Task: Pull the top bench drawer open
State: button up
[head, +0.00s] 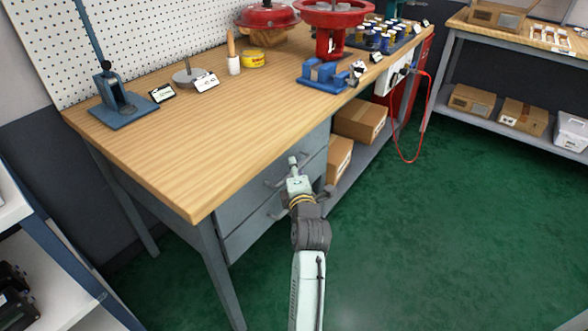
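The workbench (165,140) has a wooden top and a grey drawer unit under its front edge. The top drawer (240,201) has a grey front that looks flush with the unit, so it appears shut. Part of its bar handle (273,184) shows just left of my wrist. A lower drawer (240,238) sits beneath it. My gripper (293,164) is at the drawer fronts, close to the top handle in the picture. My wrist covers much of the handle. I cannot tell whether the fingers touch it or whether they are open or shut.
A lower shelf right of the drawers holds cardboard boxes (361,120). A red cable (409,157) hangs from the bench's right end. A bench leg (221,272) stands left of the drawers. The green floor (450,240) in front is clear.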

grip_shut()
dwell(0.4)
dwell(0.5)
